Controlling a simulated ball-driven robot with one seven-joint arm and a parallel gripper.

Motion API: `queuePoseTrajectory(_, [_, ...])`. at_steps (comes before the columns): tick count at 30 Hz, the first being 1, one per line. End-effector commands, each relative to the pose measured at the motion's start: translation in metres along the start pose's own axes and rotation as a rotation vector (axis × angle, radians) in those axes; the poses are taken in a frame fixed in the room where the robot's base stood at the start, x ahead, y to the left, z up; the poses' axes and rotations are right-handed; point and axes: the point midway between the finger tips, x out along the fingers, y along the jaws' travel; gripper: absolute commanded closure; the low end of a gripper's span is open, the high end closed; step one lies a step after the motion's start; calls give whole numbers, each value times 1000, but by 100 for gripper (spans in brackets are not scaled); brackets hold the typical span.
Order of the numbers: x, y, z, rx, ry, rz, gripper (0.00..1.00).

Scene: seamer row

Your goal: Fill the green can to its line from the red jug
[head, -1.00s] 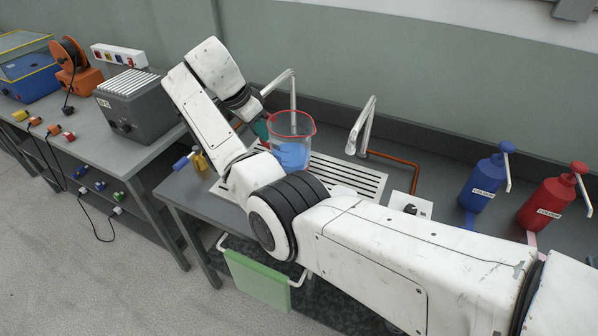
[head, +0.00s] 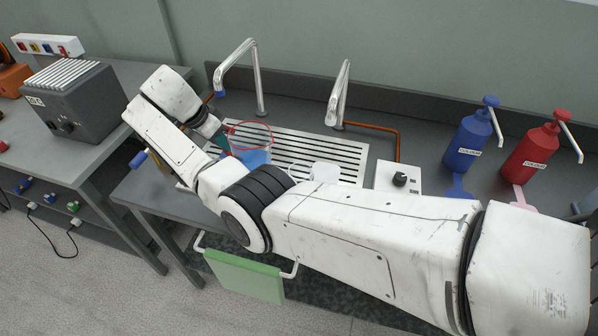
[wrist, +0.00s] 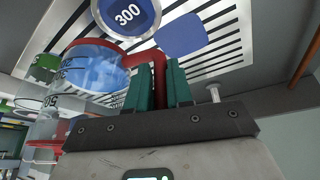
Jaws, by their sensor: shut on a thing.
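A clear jug with a red rim (head: 250,135) and blue contents is over the slatted drainer. It looks about upright. In the wrist view, the jug (wrist: 92,66) is at the left, and its red handle (wrist: 158,68) is between the teal fingers. My gripper (wrist: 158,85) is shut on that handle. In the head view, my gripper (head: 222,143) is left of the jug and partly hidden by my arm. A small green patch (wrist: 44,63) shows past clear, marked walls in the wrist view. I cannot tell whether it is the green can.
A round blue-edged thing marked 300 (wrist: 127,14) is beyond the fingers. Two taps (head: 258,75) (head: 342,90) stand behind the drainer (head: 350,152). A control box (head: 398,178), a blue bottle (head: 468,140) and a red bottle (head: 535,148) are at right. A green cloth (head: 245,275) hangs in front.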

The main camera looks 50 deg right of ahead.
Motion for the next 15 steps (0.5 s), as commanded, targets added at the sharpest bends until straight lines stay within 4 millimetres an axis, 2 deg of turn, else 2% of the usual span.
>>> queuePoseTrajectory(15, [-2, 5, -2, 28, -13, -70, 100])
